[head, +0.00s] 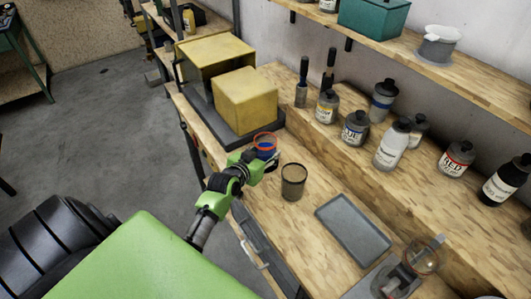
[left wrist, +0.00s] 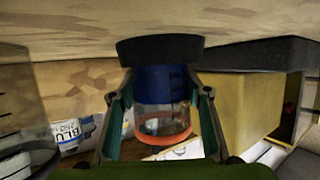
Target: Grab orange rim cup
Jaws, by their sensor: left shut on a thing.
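The orange rim cup (head: 265,141) is at the near edge of the workbench, beside the yellow box. It has an orange rim and a blue band. My left gripper (head: 260,158) is at the cup, coming from the near side. In the left wrist view the cup (left wrist: 162,110) sits between the two fingers of my left gripper (left wrist: 161,105), which are shut on its sides. The picture there looks upside down, with the orange rim low and a dark base at the top. I cannot tell whether the cup touches the bench. My right gripper is not in view.
A dark-rimmed cup (head: 293,182) stands close to the right of my left gripper. Yellow boxes (head: 246,98) stand behind it on a dark base. A grey tray (head: 353,230) lies to the right. Several bottles, including a white one (head: 391,147), line the raised back ledge.

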